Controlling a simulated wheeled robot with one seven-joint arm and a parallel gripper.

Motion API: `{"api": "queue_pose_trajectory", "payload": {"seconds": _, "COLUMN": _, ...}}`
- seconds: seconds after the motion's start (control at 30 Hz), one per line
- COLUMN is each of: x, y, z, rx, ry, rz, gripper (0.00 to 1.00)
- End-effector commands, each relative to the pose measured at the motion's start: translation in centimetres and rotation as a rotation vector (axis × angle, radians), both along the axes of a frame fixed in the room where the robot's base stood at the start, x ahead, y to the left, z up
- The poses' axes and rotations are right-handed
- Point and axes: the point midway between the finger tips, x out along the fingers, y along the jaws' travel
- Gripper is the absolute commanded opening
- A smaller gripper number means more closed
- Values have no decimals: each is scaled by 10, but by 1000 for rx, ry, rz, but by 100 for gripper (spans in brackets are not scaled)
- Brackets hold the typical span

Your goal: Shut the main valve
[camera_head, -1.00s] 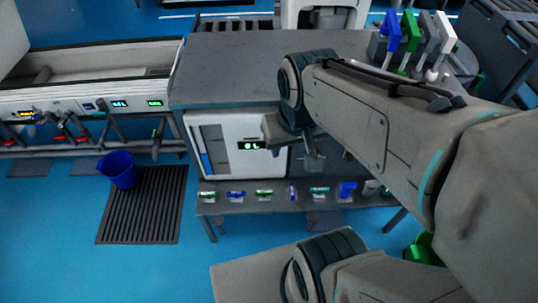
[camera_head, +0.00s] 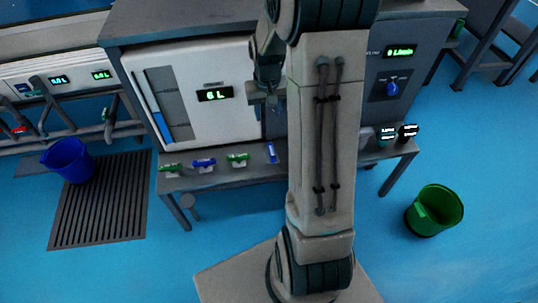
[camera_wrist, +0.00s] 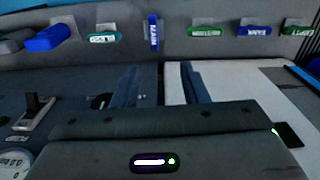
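A row of small coloured valve handles lies along the low shelf in front of the machine. One blue handle (camera_head: 271,152) stands crosswise to the others, and it also shows in the wrist view (camera_wrist: 152,30); its white lettering looks like MAIN but is small. My gripper (camera_wrist: 160,86) is open, its two fingers apart with nothing seen between them. In the wrist view the blue handle lies beyond the gap between the fingers. In the head view my gripper (camera_head: 266,98) is above the shelf, partly hidden by my arm.
Green (camera_head: 238,160) and blue (camera_head: 204,165) handles lie left of the crosswise one. The white tank panel (camera_head: 215,120) reads 6 L. A blue knob (camera_head: 391,89) is at right. A blue bucket (camera_head: 68,160) and a green bucket (camera_head: 434,210) stand on the floor.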

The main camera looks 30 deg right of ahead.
Motion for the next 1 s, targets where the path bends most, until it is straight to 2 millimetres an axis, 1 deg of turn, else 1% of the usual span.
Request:
{"api": "queue_pose_trajectory", "payload": {"seconds": 0.03, "x": 4, "y": -7, "z": -30, "rx": 5, "ry": 10, "rz": -11, "gripper": 40}}
{"api": "queue_pose_trajectory", "payload": {"seconds": 0.1, "x": 9, "y": -13, "z": -49, "rx": 9, "ry": 18, "rz": -22, "gripper": 40}}
{"api": "queue_pose_trajectory", "payload": {"seconds": 0.2, "x": 13, "y": -20, "z": -65, "rx": 14, "ry": 24, "rz": -31, "gripper": 40}}
{"api": "queue_pose_trajectory", "payload": {"seconds": 0.37, "x": 15, "y": -23, "z": -79, "rx": 17, "ry": 29, "rz": -36, "gripper": 40}}
{"api": "queue_pose_trajectory", "payload": {"seconds": 0.47, "x": 14, "y": -23, "z": -92, "rx": 17, "ry": 30, "rz": -36, "gripper": 40}}
{"api": "queue_pose_trajectory", "payload": {"seconds": 0.8, "x": 14, "y": -22, "z": -164, "rx": 18, "ry": 30, "rz": -35, "gripper": 40}}
{"api": "queue_pose_trajectory", "payload": {"seconds": 0.9, "x": 14, "y": -22, "z": -182, "rx": 17, "ry": 30, "rz": -36, "gripper": 40}}
{"api": "queue_pose_trajectory", "payload": {"seconds": 1.0, "x": 14, "y": -22, "z": -195, "rx": 17, "ry": 30, "rz": -35, "gripper": 40}}
